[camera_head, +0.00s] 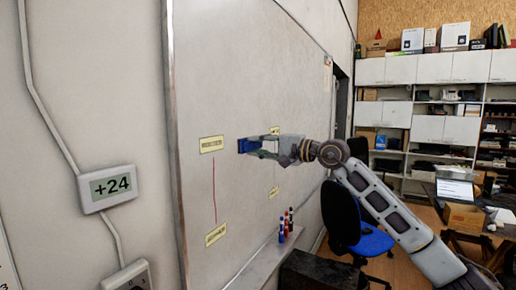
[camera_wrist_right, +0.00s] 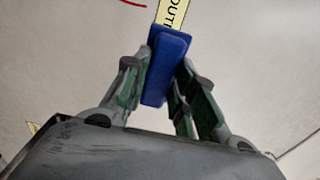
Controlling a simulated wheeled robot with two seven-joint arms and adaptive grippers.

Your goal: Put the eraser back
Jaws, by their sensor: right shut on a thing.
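The blue eraser (camera_head: 243,146) is at the whiteboard, held between the fingers of my right gripper (camera_head: 262,147). In the right wrist view the eraser (camera_wrist_right: 168,66) sits between the two fingers of the right gripper (camera_wrist_right: 163,85), close in front of the whiteboard (camera_head: 245,85). Whether it touches the board I cannot tell. A ledge (camera_head: 256,268) runs along the bottom of the board, with several markers (camera_head: 286,225) standing on it. My left gripper is not in view.
Yellow labels (camera_head: 211,144) and a thin red line (camera_head: 214,188) are on the board. A blue chair (camera_head: 368,243) stands near my right arm. Shelves (camera_head: 430,130) line the back.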

